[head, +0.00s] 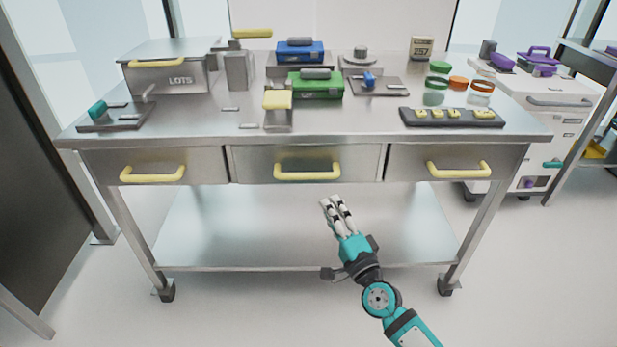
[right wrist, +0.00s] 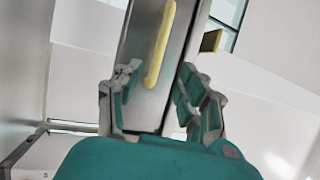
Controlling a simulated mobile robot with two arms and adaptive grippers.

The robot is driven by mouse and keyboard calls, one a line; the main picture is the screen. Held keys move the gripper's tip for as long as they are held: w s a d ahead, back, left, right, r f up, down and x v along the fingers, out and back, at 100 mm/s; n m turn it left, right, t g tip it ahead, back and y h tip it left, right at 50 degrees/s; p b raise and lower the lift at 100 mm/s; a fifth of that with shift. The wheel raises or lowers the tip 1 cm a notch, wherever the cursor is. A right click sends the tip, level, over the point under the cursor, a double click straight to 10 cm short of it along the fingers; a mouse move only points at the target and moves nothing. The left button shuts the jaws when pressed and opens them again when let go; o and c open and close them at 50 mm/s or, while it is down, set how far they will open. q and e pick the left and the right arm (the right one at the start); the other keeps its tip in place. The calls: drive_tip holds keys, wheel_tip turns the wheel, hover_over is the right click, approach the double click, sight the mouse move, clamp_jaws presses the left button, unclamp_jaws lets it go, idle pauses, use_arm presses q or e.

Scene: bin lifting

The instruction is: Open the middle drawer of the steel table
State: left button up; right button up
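The steel table (head: 190,110) has three drawers in a row under its top, each with a yellow bar handle. The middle drawer (head: 255,165) looks shut, its front in line with the others. Its handle (head: 307,172) is clear of any gripper. My right gripper (head: 334,201) is below and slightly right of that handle, apart from it, fingers pointing up toward the drawer. In the right wrist view its fingers (right wrist: 160,80) are spread and empty, with a yellow handle (right wrist: 160,45) ahead between them. My left gripper is in neither view.
The left drawer handle (head: 152,174) and right drawer handle (head: 459,170) flank the middle one. A lower shelf (head: 230,225) spans the table legs below. Boxes and fixtures stand on the tabletop. A white cart (head: 560,125) stands at the right. The floor in front is clear.

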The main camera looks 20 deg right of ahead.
sight(310, 174)
drive_tip(key=shift+x, duration=6)
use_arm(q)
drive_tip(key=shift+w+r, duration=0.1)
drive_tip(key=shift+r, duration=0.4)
use_arm(e)
clamp_jaws()
